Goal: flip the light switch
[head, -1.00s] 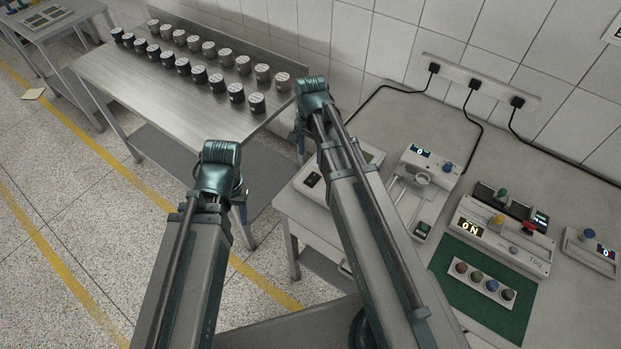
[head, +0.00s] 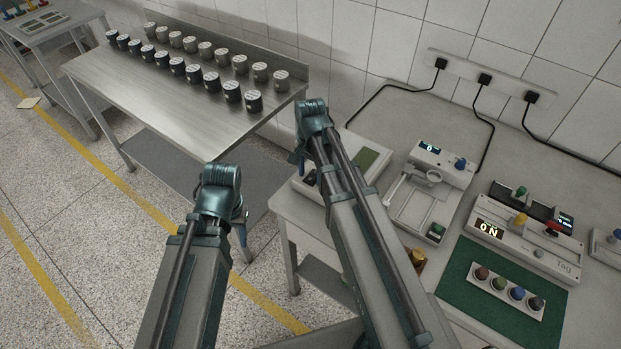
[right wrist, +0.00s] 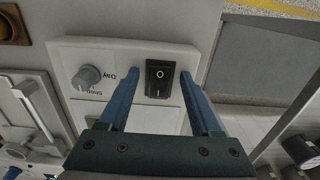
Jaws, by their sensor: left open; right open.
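The light switch (right wrist: 160,80) is a black rocker marked O and I on a white panel (right wrist: 130,52) in the right wrist view. My right gripper (right wrist: 158,77) is open, with its blue fingers on either side of the switch. I cannot tell whether they touch the panel. In the head view the panel (head: 368,162) is partly hidden by my right arm, and so is most of the right gripper (head: 301,158). My left gripper (head: 239,214) hangs over the floor, left of the bench, largely hidden behind its wrist.
A grey knob (right wrist: 87,78) sits beside the switch. A white device with a lever (head: 425,190), an ON display box (head: 525,240) and a green mat (head: 460,275) lie on the bench. A steel table (head: 150,90) holds several dark-sided canisters.

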